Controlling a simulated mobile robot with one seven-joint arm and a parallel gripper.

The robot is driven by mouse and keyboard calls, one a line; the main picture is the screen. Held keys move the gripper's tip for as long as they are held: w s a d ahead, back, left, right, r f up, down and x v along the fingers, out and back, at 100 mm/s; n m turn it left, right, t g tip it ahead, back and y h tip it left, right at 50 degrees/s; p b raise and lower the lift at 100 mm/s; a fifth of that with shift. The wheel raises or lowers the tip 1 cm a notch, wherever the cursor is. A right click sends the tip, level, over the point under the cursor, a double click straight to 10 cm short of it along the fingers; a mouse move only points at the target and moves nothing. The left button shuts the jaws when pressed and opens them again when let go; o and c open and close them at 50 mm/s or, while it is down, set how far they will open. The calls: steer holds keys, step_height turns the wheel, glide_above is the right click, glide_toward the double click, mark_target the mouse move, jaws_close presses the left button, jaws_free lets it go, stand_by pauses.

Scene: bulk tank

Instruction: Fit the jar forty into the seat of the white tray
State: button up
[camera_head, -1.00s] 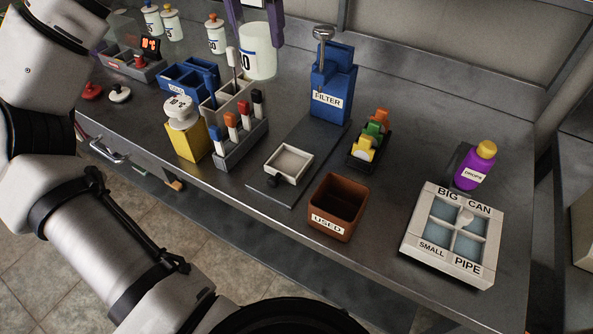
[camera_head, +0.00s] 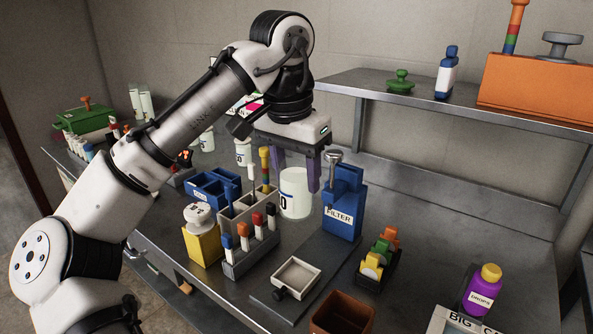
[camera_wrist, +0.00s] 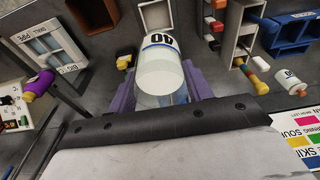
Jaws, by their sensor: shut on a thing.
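The jar forty (camera_head: 296,196) is a pale, cloudy cylinder with a white and blue label. Its label, reading 40, also shows in the wrist view (camera_wrist: 160,42). My gripper (camera_head: 297,180) has its purple fingers on both sides of the jar and is shut on it. The jar hangs upright behind the grey rack, left of the blue filter box. Its height over the bench is hard to tell. A small white tray (camera_head: 317,277) with one square recess and a dark knob sits on a dark plate, nearer the front. Its recess looks empty.
The blue filter box (camera_head: 342,212) stands close right of the jar. A grey rack (camera_head: 250,258) with several coloured-topped sticks stands left of the tray. A brown bin (camera_head: 341,315) is in front, and a white BIG CAN tray (camera_head: 446,318) is partly cut off at lower right.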

step_height(320, 180, down, 17)
steer(key=shift+r, duration=0.1)
stand_by(0.5)
steer(key=o, duration=1.2)
steer(key=shift+c, duration=0.2)
